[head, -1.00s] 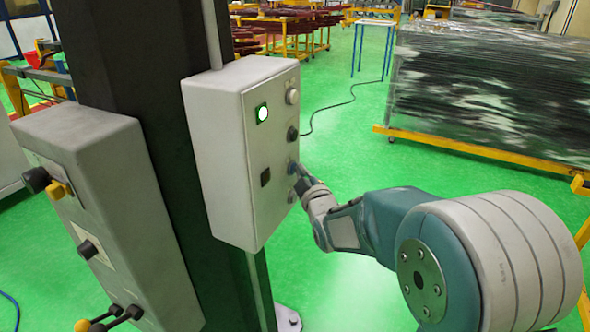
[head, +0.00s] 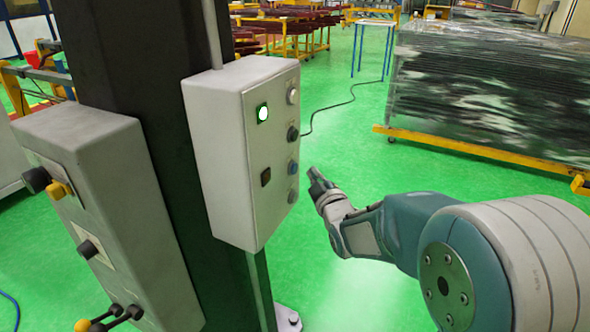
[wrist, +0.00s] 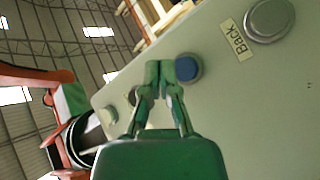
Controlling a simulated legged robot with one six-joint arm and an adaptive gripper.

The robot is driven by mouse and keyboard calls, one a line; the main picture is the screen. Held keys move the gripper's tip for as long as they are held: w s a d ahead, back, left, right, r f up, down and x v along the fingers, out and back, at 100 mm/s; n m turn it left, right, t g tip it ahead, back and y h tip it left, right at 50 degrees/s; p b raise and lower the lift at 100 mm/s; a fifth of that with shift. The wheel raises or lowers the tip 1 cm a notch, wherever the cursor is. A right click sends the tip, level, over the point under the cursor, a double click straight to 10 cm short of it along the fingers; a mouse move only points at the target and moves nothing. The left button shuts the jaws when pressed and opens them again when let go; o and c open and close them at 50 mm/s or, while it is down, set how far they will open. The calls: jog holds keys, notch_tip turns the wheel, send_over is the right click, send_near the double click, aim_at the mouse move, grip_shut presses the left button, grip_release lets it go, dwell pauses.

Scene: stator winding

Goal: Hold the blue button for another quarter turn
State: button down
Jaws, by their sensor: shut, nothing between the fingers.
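The blue button (head: 293,167) is on the front of a light grey control box (head: 222,150), third down in its right column. It also shows in the wrist view (wrist: 188,68), just right of my fingertips. My gripper (head: 315,172) is shut and empty, to the right of the button with a gap of green floor between them in the head view. In the wrist view the closed fingers (wrist: 164,75) overlap the panel beside the button. The wrist view does not clearly show how far they are from the panel.
A lit green-framed lamp (head: 262,113), a white button (head: 293,96), a dark knob (head: 293,133) and a grey button (head: 293,196) share the panel. A "Back" label (wrist: 238,40) shows beside a grey button. A second box (head: 100,190) with protruding knobs is at left.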

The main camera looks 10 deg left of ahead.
jog(key=shift+s+d, duration=0.3)
jog(key=shift+d, duration=0.5)
jog(key=shift+s+d, duration=0.25)
jog(key=shift+d, duration=0.5)
